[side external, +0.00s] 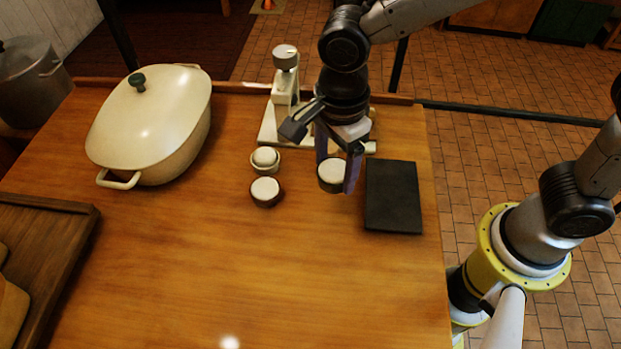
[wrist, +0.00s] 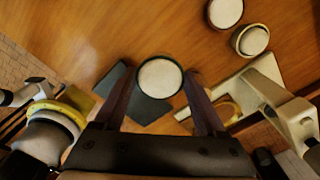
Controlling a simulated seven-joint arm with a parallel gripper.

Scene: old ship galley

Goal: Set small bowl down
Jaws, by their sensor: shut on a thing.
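The small bowl (side external: 332,175) is dark outside with a pale, whitish inside. My gripper (side external: 338,172) is shut on it, one finger on each side, beside the dark flat slab. In the wrist view the bowl (wrist: 160,77) sits between the tips of my two fingers (wrist: 160,88), and its pale face shows as a full disc. I cannot tell whether the bowl touches the table or hangs just above it.
A black slab (side external: 393,196) lies just right of the bowl. Two small round vessels (side external: 265,191) (side external: 265,160) stand to the left. A cream press-like device (side external: 286,95) stands behind, a large lidded pot (side external: 155,120) at back left. The table's front middle (side external: 270,270) is clear.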

